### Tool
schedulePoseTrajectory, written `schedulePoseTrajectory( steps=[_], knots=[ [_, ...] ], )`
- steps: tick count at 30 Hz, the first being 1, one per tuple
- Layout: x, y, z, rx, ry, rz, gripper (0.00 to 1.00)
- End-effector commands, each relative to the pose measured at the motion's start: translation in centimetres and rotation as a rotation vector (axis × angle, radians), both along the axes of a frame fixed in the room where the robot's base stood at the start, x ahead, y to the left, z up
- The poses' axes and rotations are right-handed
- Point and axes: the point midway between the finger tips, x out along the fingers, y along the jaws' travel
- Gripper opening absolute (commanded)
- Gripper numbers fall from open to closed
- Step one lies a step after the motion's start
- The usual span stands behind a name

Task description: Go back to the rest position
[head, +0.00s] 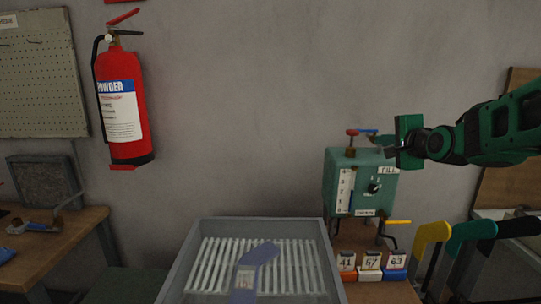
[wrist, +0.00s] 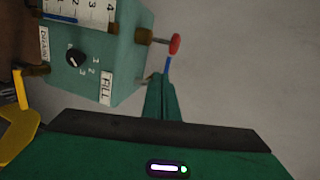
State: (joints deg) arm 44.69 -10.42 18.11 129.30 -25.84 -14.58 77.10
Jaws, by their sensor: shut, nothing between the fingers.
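My gripper (head: 387,144) is at the end of the green arm coming in from the right in the head view, just right of the top of a teal tank (head: 360,186). Its green fingers also show in the wrist view (wrist: 160,96), closed together with nothing between them. A blue lever (head: 367,131) and a red valve handle (head: 352,132) stand on top of the tank. In the wrist view the fingertips appear close to the blue lever (wrist: 168,67); I cannot tell whether they touch. The tank has a dial (wrist: 76,57) and a level scale.
A grey tray (head: 190,262) with white slats holds a bluish sock-shaped piece (head: 255,268). Numbered blocks (head: 370,263) stand below the tank. Yellow, teal and black sock-shaped forms (head: 432,234) stand at the right. A fire extinguisher (head: 120,108) hangs on the wall.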

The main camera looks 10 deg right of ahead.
Motion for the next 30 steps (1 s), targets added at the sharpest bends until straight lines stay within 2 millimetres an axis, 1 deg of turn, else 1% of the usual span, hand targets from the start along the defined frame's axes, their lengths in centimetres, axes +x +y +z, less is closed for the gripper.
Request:
schedulePoseTrajectory(
  steps=[2,5,6,8,9,11,12,14,15,17,18,21,24,27,30],
  knots=[
    [-1.5,-0.2,-2.0,-0.087,0.084,0.007,0.0],
    [-5.0,-1.0,-5.8,-0.242,0.255,0.031,0.0],
    [-6.8,-1.4,-7.4,-0.308,0.335,0.05,0.0],
    [-9.8,-2.0,-9.8,-0.396,0.455,0.086,0.0],
    [-11.9,-2.4,-11.3,-0.449,0.534,0.116,0.0],
    [-15.2,-2.8,-13.3,-0.513,0.648,0.171,0.0],
    [-17.6,-3.0,-14.6,-0.548,0.722,0.214,0.0],
    [-21.1,-3.1,-16.3,-0.591,0.827,0.287,0.0],
    [-23.5,-3.1,-17.4,-0.612,0.893,0.341,0.0],
    [-27.0,-2.9,-18.8,-0.631,0.982,0.427,0.0],
    [-29.3,-2.7,-19.5,-0.638,1.034,0.488,0.0],
    [-34.2,-2.0,-20.9,-0.635,1.133,0.633,0.0],
    [-37.7,-1.2,-21.7,-0.62,1.19,0.747,0.0],
    [-39.7,-0.7,-22.1,-0.607,1.22,0.818,0.0],
    [-40.4,-0.5,-22.2,-0.601,1.229,0.847,0.0]
  ],
)
